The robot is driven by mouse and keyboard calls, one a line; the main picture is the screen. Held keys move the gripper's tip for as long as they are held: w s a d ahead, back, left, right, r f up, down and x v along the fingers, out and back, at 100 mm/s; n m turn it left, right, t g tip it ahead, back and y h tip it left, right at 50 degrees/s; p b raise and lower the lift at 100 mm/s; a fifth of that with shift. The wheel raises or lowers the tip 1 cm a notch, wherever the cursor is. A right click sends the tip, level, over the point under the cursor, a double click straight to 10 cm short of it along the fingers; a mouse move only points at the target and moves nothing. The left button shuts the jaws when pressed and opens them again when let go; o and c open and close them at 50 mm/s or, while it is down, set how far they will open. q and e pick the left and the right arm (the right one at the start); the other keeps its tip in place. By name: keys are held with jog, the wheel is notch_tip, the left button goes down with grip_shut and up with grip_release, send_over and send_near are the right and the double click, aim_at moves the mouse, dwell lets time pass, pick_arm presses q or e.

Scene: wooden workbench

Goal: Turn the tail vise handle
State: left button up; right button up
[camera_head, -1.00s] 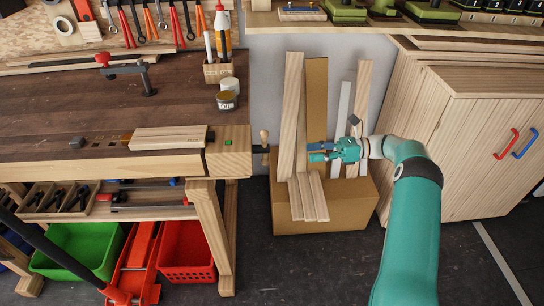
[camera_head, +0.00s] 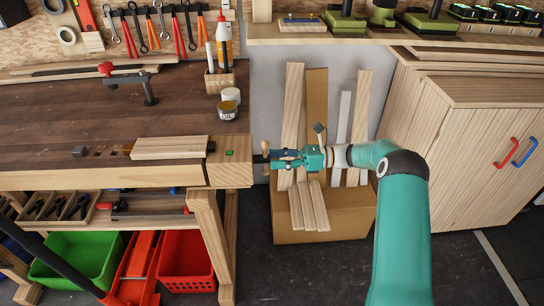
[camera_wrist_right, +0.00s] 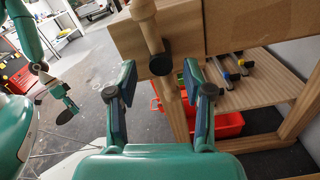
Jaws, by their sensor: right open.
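The tail vise handle (camera_head: 265,148) is a light wooden bar at the right end of the workbench. In the right wrist view the handle (camera_wrist_right: 145,22) stands slightly tilted through a black hub (camera_wrist_right: 160,64). My right gripper (camera_head: 272,158) is beside the handle in the head view, pointing left. In the right wrist view my right gripper (camera_wrist_right: 159,78) is open, with the hub and lower handle showing between its fingers; I cannot tell whether they touch. My left gripper (camera_wrist_right: 67,108) appears small at the left of that view; its opening is unclear.
The bench top (camera_head: 70,120) carries a wooden board (camera_head: 168,147) held near the vise. A cardboard box (camera_head: 345,220) with leaning planks stands right of the bench. Red (camera_head: 186,262) and green (camera_head: 82,258) bins sit below. Open floor lies in front of the box.

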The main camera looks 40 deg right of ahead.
aim_at(262, 159)
jog(key=shift+x, duration=1.4)
